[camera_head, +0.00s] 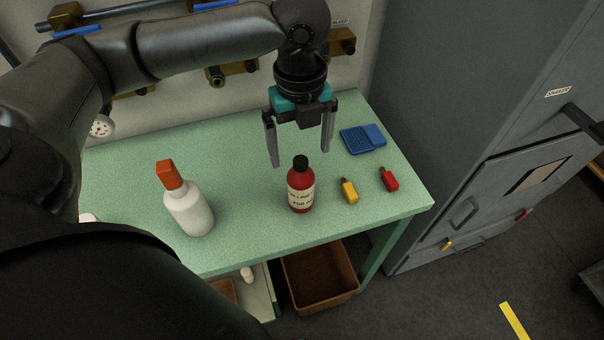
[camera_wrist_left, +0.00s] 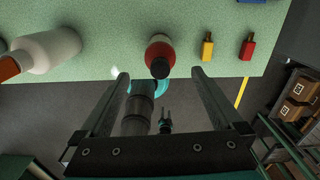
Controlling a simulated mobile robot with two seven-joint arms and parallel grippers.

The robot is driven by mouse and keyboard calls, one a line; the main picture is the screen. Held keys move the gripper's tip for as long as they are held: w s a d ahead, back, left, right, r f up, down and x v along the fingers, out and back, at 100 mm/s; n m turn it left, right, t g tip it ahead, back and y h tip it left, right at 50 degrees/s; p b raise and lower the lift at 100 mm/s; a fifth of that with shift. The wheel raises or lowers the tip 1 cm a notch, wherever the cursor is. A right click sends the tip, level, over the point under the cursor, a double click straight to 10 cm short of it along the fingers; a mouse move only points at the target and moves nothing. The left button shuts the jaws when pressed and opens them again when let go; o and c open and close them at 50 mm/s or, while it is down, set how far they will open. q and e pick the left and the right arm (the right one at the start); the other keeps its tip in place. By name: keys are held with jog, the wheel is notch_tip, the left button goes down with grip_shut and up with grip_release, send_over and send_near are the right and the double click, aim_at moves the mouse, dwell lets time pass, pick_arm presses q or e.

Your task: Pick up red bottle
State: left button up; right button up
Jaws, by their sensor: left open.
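The red bottle (camera_head: 301,190) has a black cap and a pale label and stands upright on the green table. My left gripper (camera_head: 300,160) is open, its two fingers pointing down around or just behind the bottle's cap in the head view. In the left wrist view the bottle (camera_wrist_left: 160,52) shows ahead of the gap between the open fingers (camera_wrist_left: 162,75), with its black cap towards me. Nothing is held.
A white bottle with an orange top (camera_head: 189,208) stands to the left. A grey cabinet (camera_head: 450,90) stands beside the table (camera_head: 250,235). A brown bin (camera_head: 320,277) is below.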

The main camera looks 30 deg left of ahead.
aim_at(301, 175)
pick_arm(q)
notch_tip(301, 175, down, 8)
jog(key=shift+f+b, duration=0.15)
jog(key=shift+b, duration=0.65)
grip_shut()
dwell(0.4)
